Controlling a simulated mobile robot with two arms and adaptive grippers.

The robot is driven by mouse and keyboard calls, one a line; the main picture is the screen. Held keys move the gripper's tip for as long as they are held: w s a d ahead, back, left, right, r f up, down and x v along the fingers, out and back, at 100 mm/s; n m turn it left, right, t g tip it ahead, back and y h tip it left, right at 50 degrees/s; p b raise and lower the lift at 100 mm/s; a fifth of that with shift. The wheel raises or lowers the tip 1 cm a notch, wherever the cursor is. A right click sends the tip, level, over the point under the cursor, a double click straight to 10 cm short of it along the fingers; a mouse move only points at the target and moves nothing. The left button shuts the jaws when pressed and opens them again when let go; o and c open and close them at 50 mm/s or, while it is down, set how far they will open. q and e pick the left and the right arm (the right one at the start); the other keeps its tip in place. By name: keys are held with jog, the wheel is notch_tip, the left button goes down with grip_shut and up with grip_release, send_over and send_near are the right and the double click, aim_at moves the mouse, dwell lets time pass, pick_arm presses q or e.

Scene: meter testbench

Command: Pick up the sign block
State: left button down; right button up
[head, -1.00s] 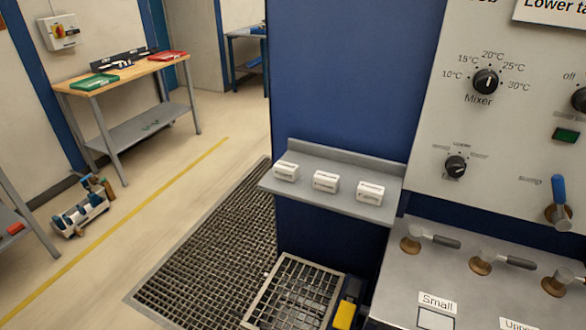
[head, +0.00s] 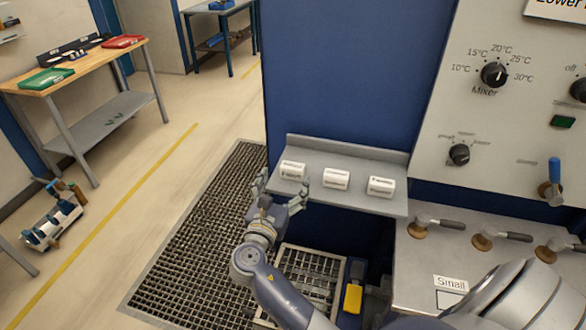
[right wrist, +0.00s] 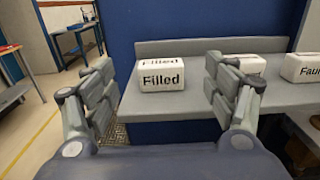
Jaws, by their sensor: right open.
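Three white sign blocks stand in a row on a grey shelf (head: 345,158): a left one (head: 292,170), a middle one (head: 336,180) and a right one (head: 381,187). My right gripper (head: 281,192) is open and empty just in front of the left block. In the right wrist view, the block marked "Filled" (right wrist: 161,78) lies ahead, between the lines of the spread fingers (right wrist: 165,98), not touched. The middle block (right wrist: 252,65) is partly hidden by the right finger. The right block (right wrist: 303,68) is cut by the picture's edge, with "Faul" readable. My left gripper is not in view.
A blue panel (head: 355,70) rises behind the shelf. A control panel with knobs (head: 480,110) and a bench with taps (head: 440,250) stand at the right. A floor grating (head: 200,220) lies left and below. A wooden-topped table (head: 85,72) is far left.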

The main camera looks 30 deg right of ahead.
aim_at(291, 169)
jog(key=x, duration=0.2)
jog(key=shift+w+d, duration=0.25)
jog(key=shift+w, duration=0.05)
jog(key=shift+w+d+f+p, duration=0.1)
jog(key=shift+w+d+p, duration=0.2)
jog(key=shift+d+p, duration=0.15)
jog(key=x, duration=0.1)
jog(key=p+x, duration=0.1)
jog(key=x, duration=0.2)
jog(key=shift+f, duration=0.35)
jog(key=shift+w+d+f, duration=0.15)
jog(key=shift+w+d, duration=0.05)
jog(key=shift+d, duration=0.05)
jog(key=shift+c, duration=1.1)
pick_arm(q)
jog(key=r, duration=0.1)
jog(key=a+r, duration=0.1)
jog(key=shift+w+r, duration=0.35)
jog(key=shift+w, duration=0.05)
pick_arm(e)
jog(key=c, duration=0.9)
